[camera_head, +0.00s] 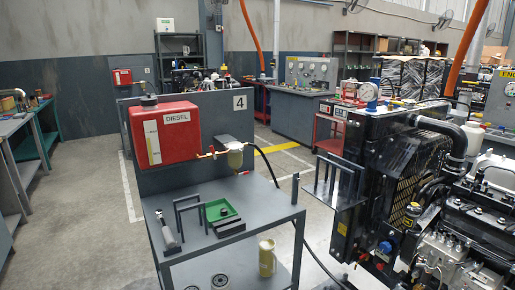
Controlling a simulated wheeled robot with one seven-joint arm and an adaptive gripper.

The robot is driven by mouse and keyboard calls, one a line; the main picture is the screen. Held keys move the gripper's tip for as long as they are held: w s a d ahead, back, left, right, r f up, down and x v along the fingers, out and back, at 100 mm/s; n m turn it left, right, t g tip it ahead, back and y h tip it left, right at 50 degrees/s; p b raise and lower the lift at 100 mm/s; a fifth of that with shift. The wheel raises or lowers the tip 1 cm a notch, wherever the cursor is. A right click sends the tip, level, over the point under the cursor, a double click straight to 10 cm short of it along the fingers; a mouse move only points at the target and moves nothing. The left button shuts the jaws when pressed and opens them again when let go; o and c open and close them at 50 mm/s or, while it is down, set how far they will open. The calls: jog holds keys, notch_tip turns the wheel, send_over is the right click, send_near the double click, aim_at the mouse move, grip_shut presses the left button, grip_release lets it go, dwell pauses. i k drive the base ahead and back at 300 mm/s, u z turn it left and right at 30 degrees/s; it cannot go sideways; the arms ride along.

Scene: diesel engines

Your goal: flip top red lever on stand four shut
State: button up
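Stand four (150,185) is a grey bench with an upright back panel that carries a white plate with the number 4 (240,102). A red diesel tank (164,133) is fixed to the left part of the panel. A brass fuel fitting runs from the tank's right side to a filter bowl (235,158). A small red lever (212,150) shows on this fitting; it is too small to tell its angle. A second small reddish part (243,173) sits below the bowl. My gripper is not in view.
A black hose runs from the filter down beside the stand. A green tray (221,211), grey holders and a tool (167,230) lie on the bench top, with a pale jug (267,257) below. A large black engine (400,190) stands to the right.

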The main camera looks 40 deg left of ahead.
aim_at(212, 150)
jog(key=z, duration=0.05)
jog(key=k, duration=0.95)
jog(key=u, duration=1.7)
jog(key=i, duration=0.45)
jog(key=z, duration=0.1)
